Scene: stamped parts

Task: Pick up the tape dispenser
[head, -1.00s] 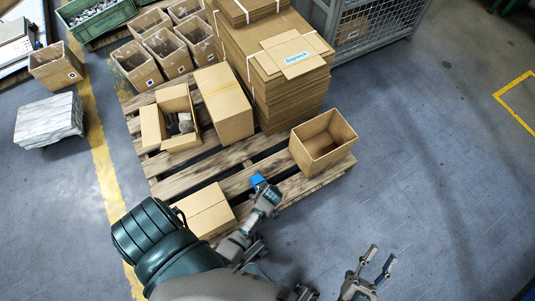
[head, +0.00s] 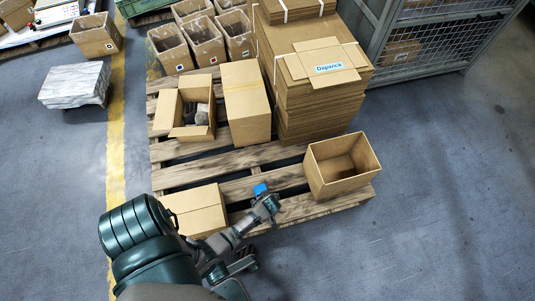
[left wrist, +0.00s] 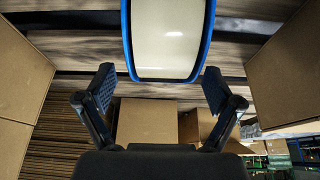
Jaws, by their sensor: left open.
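The tape dispenser, seen as a small blue thing (head: 260,188), is on the wooden pallet at the tip of my left gripper (head: 267,200). In the left wrist view a blue-rimmed body with a cream face (left wrist: 168,40), which I take to be the dispenser, fills the top middle. My left gripper (left wrist: 150,88) is open there, with one dark finger on each side of the body's lower end. I cannot tell whether the fingers touch it.
The pallet (head: 210,171) also bears an open empty box (head: 318,178), a closed box (head: 195,211), a tall box (head: 247,105) and a stack of flat cardboard (head: 318,120). A wire cage (head: 430,50) stands behind. The floor at the right is clear.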

